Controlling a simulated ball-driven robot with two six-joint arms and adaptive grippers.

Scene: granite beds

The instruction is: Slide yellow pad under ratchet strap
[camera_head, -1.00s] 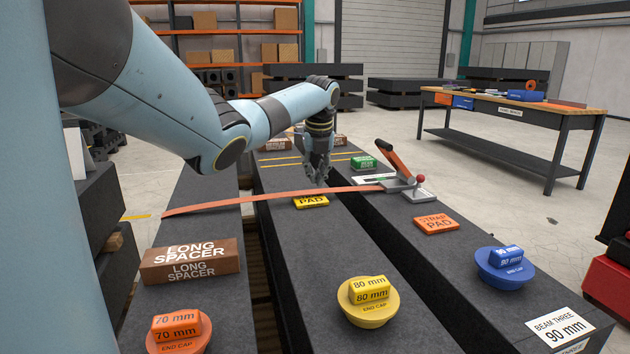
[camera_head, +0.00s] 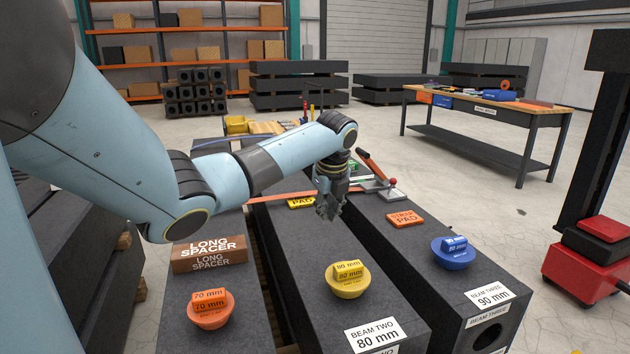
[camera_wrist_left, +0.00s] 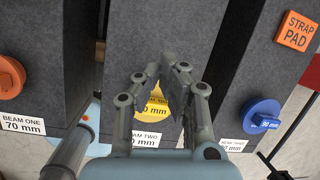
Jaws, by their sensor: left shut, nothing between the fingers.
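The yellow pad (camera_head: 300,203) lies on the middle beam, at the near edge of the orange ratchet strap (camera_head: 318,190). I cannot tell how much of the pad lies beneath the strap. The strap crosses the beams to a ratchet (camera_head: 382,184) with an orange handle on the right beam; my left arm hides part of the strap. My left gripper (camera_head: 328,213) is shut and empty, just right of and nearer than the pad, above the middle beam. In the left wrist view its fingers (camera_wrist_left: 165,72) are above the middle beam near the yellow end cap (camera_wrist_left: 154,103). My right gripper is out of view.
An orange strap pad (camera_head: 405,219) and a blue end cap (camera_head: 453,252) sit on the right beam. The yellow end cap also shows in the head view (camera_head: 347,280). A brown long spacer (camera_head: 209,254) and orange end cap (camera_head: 210,309) sit on the left beam. Gaps separate the beams.

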